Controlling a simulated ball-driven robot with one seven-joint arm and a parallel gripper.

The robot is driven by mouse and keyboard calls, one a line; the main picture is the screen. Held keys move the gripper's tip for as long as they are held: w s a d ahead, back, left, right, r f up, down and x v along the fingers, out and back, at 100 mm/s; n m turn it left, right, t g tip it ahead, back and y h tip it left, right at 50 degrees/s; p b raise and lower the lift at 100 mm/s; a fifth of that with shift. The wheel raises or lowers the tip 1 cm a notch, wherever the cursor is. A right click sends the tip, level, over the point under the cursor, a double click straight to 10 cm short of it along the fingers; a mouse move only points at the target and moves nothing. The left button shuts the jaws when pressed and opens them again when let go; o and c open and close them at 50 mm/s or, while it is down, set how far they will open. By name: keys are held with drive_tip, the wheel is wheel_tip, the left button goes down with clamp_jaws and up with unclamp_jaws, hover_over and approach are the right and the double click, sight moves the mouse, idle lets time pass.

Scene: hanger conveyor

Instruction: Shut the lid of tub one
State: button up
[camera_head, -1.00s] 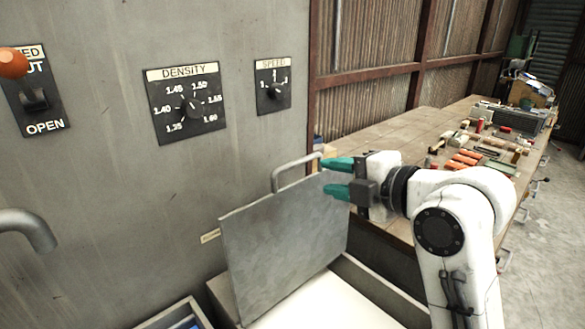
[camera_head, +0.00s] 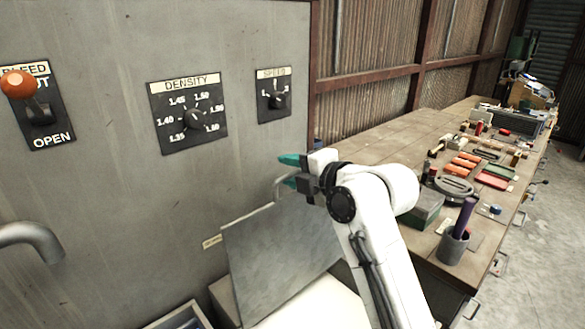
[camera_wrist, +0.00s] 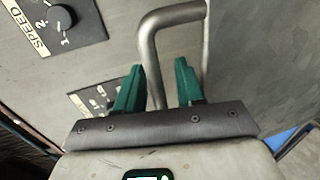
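The lid (camera_head: 275,250) is a flat grey metal plate standing raised and tilted back near the machine's wall. Its bent bar handle (camera_head: 276,187) is at the upper edge. In the wrist view the handle (camera_wrist: 147,50) runs down between the two fingers (camera_wrist: 157,80), with gaps visible; contact cannot be told. My arm hides the lid's upper right part. No tub number is visible.
The grey machine wall (camera_head: 110,210) stands close behind the lid, with a density dial (camera_head: 190,117), a speed dial (camera_head: 274,97) and a bleed lever (camera_head: 20,84). A pipe (camera_head: 30,238) sticks out at left. A workbench (camera_head: 375,140) with tools lies at right.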

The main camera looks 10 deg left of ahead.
drive_tip(key=shift+c, duration=0.2)
clamp_jaws()
idle(0.5)
